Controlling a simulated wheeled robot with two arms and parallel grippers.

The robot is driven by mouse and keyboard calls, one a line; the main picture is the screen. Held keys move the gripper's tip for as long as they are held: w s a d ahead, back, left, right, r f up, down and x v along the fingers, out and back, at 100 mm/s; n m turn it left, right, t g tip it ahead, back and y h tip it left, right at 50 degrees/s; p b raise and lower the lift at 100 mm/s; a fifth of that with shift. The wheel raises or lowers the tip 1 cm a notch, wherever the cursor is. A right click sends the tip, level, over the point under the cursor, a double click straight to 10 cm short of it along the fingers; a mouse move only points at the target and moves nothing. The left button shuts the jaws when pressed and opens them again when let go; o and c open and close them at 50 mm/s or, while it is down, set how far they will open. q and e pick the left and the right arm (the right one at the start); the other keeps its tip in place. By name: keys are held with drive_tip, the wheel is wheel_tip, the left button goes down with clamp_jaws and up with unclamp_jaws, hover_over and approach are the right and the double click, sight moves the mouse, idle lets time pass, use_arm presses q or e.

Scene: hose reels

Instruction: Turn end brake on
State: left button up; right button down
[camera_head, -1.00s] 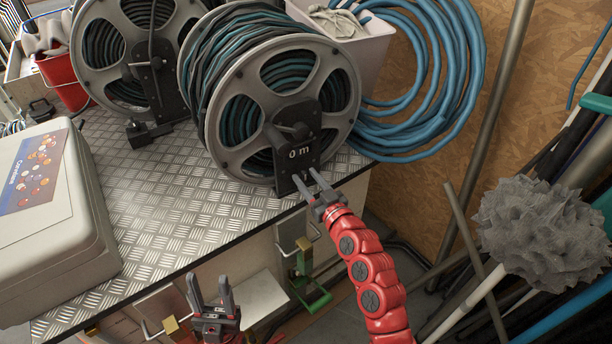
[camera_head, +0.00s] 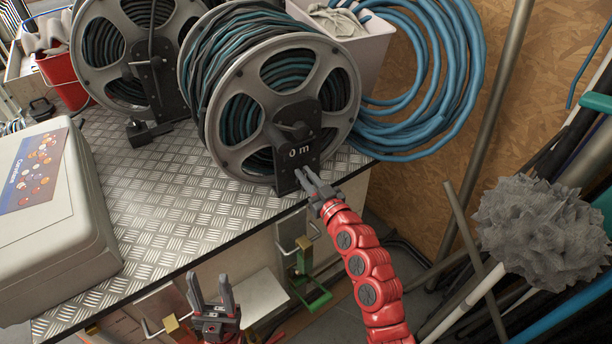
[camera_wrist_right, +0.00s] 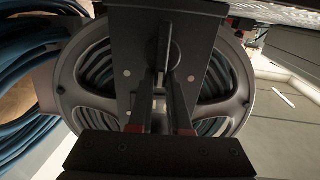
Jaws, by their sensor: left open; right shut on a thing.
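The end hose reel (camera_head: 275,95) stands upright at the bench corner, with dark and teal hose wound on it. Its black stand plate (camera_head: 299,153) carries a hub crank and a "0 m" mark. My right gripper (camera_head: 304,176) is at the lower part of this plate. Its fingers are closed together on a small part there, likely the brake knob, which the fingers mostly hide. In the right wrist view, the fingers (camera_wrist_right: 161,92) point at the plate below the hub crank (camera_wrist_right: 164,47). My left gripper (camera_head: 210,288) is open and empty, in front of the bench edge.
A second reel (camera_head: 112,50) stands to the left on the tread-plate bench (camera_head: 165,190). A grey case (camera_head: 50,225) lies at the left. A blue hose coil (camera_head: 440,100) hangs at the right. A fluffy grey duster head (camera_head: 545,230) and poles fill the right side.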

drive_tip(key=shift+f, duration=0.15)
drive_tip(key=shift+w+d+f+m+b, duration=0.2)
drive_tip(key=shift+d+f+m, duration=0.25)
drive_tip(key=shift+m, duration=2.5)
drive_tip(key=shift+w+d+f+m+b, duration=0.25)
drive_tip(key=shift+f+m, duration=0.25)
drive_tip(key=shift+m, duration=2.5)
drive_tip(key=shift+w+d+f+m+b, duration=0.15)
drive_tip(key=shift+d+f+m, duration=0.3)
drive_tip(key=shift+m, duration=2.5)
drive_tip(key=c, duration=0.9)
unclamp_jaws()
drive_tip(key=shift+o, duration=0.2)
